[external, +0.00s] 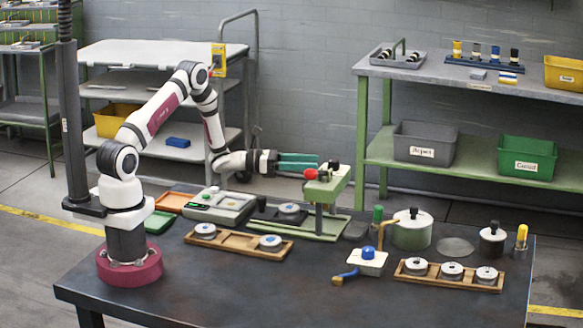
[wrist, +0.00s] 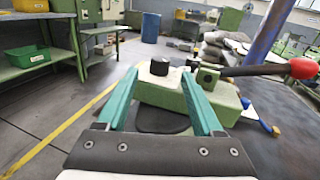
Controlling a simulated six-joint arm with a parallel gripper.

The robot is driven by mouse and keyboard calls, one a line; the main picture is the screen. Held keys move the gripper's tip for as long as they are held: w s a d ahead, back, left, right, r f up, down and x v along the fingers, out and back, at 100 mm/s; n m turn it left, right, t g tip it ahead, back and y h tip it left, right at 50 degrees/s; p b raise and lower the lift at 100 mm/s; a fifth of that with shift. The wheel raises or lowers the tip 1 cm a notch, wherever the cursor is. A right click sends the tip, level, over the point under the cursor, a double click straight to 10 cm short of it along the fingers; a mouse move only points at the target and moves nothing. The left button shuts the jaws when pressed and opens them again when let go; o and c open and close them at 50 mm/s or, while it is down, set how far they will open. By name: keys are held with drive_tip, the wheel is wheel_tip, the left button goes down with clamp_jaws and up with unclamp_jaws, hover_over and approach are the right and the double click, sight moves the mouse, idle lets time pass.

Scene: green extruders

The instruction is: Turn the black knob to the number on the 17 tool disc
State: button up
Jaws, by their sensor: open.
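A black knob (wrist: 159,66) stands on the pale top of the green press head (wrist: 165,98) in the wrist view. In the external view a dark knob (external: 334,164) shows on top of the green press (external: 328,184). My gripper (external: 316,161) has teal fingers and points level at the press head from the left. In the wrist view my gripper (wrist: 160,74) is open, with a finger on each side of the knob; contact cannot be told. Silver discs lie in a left wooden tray (external: 237,241) and a right wooden tray (external: 432,279). Their numbers are unreadable.
A lever with a red ball (wrist: 303,68) sticks out from the press; the ball (external: 310,174) is just below my fingers in the external view. A scale (external: 221,205), a green pot (external: 411,235) and a white block with a blue knob (external: 367,255) stand around. The front table is clear.

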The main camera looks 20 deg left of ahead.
sight(334, 160)
drive_tip(key=x, duration=0.7)
clamp_jaws()
